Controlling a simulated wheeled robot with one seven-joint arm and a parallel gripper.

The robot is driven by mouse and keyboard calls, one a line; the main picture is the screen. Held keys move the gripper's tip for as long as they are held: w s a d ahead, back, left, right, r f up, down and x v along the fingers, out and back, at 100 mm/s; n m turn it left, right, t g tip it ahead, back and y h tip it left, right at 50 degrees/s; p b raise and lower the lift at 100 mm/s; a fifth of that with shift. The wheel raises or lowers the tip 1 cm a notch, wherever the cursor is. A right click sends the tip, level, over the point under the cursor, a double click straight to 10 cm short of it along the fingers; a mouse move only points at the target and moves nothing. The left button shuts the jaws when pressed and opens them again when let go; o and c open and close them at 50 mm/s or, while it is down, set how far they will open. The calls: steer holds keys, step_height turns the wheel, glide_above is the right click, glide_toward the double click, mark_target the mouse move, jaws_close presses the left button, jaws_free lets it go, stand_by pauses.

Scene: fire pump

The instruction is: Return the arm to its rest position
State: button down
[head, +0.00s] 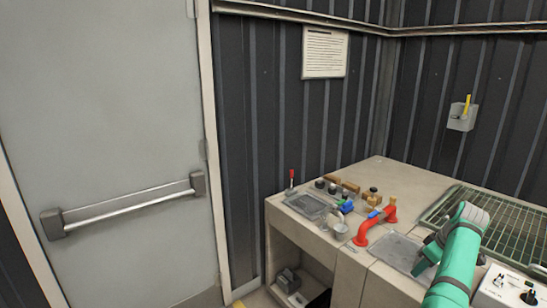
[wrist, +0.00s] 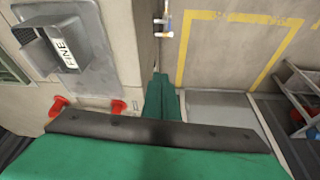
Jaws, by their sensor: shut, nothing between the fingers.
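My green arm (head: 458,250) is bent over the right part of the bench in the head view, its upper end beside the wire rack. My gripper (wrist: 160,82) shows in the wrist view as green fingers closed together beyond a dark bar. It is empty. Its fingers point past a pale bench side toward the floor.
The bench (head: 378,172) carries a red pipe (head: 375,222), several small fittings, a grey plate (head: 398,252) and a wire rack (head: 490,222). A control box (head: 508,288) stands at lower right. A box labelled FINE (wrist: 68,45) and two red fittings show in the wrist view.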

steer(key=s+a+f+m+t+h, duration=0.1)
steer(key=a+f, duration=0.2)
steer(key=f, duration=0.7)
steer(key=a+f+m+h, duration=0.1)
steer(key=a+f, duration=0.1)
steer(key=f, duration=0.7)
steer(key=s+a+f+m+t+h, duration=0.1)
steer(key=a+f, duration=0.2)
steer(key=f, duration=0.7)
steer(key=s+a+f+m+t+h, duration=0.1)
steer(key=s+a+f+t+h, duration=0.1)
steer(key=s+a+f, duration=1.3)
steer(key=s+a+r+t, duration=0.2)
steer(key=s+a+r, duration=0.2)
steer(key=s+a, duration=0.5)
steer(key=s+a+r+t, duration=0.25)
steer(key=s+a, duration=0.35)
steer(key=s, duration=0.7)
steer(key=s+a+r+t+y, duration=0.1)
steer(key=s+a+r, duration=0.1)
steer(key=s+r, duration=0.3)
steer(key=s+a+r+m+t+y, duration=0.1)
steer(key=s+a+r, duration=0.2)
steer(key=r, duration=0.8)
steer(key=s+a+r+m+t+y, duration=0.1)
steer(key=s+a+r, duration=0.2)
steer(key=s+r, duration=0.4)
steer(key=shift+s+r, duration=0.15)
steer(key=shift+r, duration=0.45)
